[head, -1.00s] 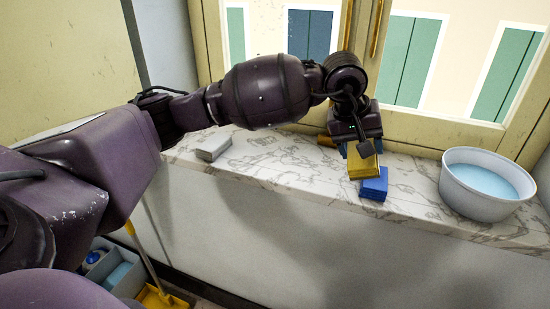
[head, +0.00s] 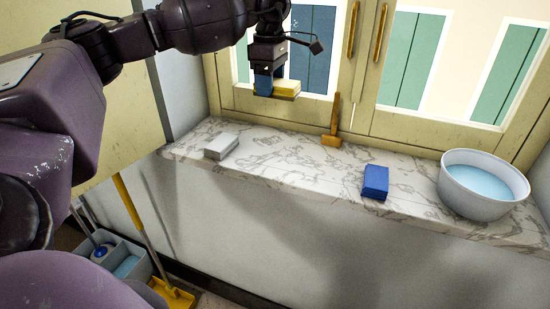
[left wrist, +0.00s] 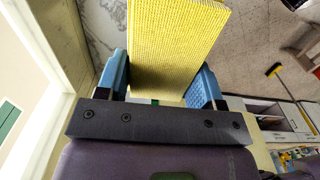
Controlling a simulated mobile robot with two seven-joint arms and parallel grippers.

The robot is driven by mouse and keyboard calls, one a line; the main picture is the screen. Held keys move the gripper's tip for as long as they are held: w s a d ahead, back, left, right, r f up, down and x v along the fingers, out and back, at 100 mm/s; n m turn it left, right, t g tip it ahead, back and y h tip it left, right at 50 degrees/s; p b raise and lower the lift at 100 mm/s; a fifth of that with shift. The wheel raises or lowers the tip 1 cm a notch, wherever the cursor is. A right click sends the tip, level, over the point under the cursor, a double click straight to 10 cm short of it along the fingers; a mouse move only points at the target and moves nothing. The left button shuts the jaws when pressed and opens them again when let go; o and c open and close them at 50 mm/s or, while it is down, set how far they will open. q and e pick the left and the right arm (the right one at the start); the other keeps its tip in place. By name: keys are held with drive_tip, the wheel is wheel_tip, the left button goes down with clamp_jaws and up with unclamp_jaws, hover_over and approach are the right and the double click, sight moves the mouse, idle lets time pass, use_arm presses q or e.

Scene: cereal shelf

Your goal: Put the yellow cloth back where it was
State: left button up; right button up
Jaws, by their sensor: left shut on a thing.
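The yellow cloth (head: 286,88) is a flat folded block. My left gripper (head: 272,86) is shut on it and holds it up in front of the window, above the marble sill (head: 290,165). In the left wrist view the yellow cloth (left wrist: 178,45) sits between the two blue fingers (left wrist: 160,85). A blue folded cloth (head: 375,181) lies on the sill, right of the middle. A white-grey folded block (head: 222,146), likely another cloth, lies on the sill's left part. My right gripper is not in view.
A white basin of water (head: 483,184) stands on the sill's right end. A wooden-handled tool (head: 333,125) stands against the window frame. The sill between the white-grey block and the blue cloth is mostly clear. A bucket and yellow dustpan (head: 172,294) are on the floor.

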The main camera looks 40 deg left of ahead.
use_arm(q)
hover_over(271, 160)
wheel_tip(271, 160, down, 13)
drive_tip(key=shift+f, duration=0.1)
wheel_tip(271, 160, down, 6)
drive_tip(key=shift+f, duration=0.2)
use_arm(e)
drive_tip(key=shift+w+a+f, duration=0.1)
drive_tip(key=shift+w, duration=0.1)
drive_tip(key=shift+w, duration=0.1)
use_arm(q)
drive_tip(key=shift+f+b, duration=0.15)
drive_tip(key=shift+b, duration=0.15)
drive_tip(key=o, duration=0.9)
drive_tip(key=shift+c, duration=0.2)
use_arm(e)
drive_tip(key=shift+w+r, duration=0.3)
